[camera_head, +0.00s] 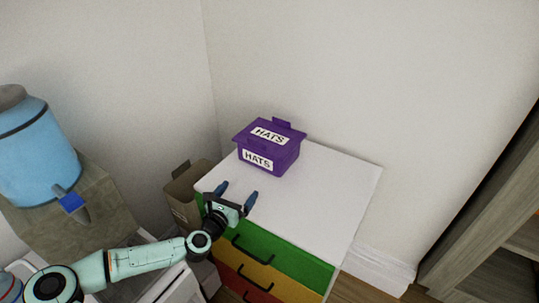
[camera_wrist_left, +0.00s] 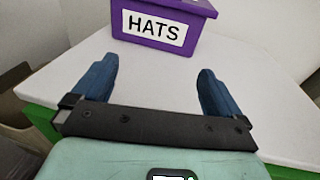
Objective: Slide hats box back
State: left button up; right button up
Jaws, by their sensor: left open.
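The purple hats box (camera_head: 268,147) has white HATS labels on its lid and front. It stands upright on the white top (camera_head: 325,195) of a drawer unit, toward the back left near the wall corner. In the left wrist view the hats box (camera_wrist_left: 165,22) is ahead of the fingers, with its upper part cut off by the frame. My left gripper (camera_head: 236,193) is open and empty over the front left edge of the white top. It points at the box's front, with a gap between the fingertips and the box. My right gripper is not in view.
The drawer unit has green (camera_head: 285,258), yellow and red drawer fronts with black handles. A brown open box (camera_head: 183,190) stands left of the unit. A blue water dispenser (camera_head: 35,145) is at the far left. The white top is clear right of the hats box.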

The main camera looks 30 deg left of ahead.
pick_arm(q)
jog(key=shift+w, duration=0.4)
dwell(0.4)
jog(key=s+p, duration=0.3)
jog(key=s, duration=0.7)
jog(key=shift+d+r+p, duration=0.3)
jog(key=shift+d+r, duration=0.05)
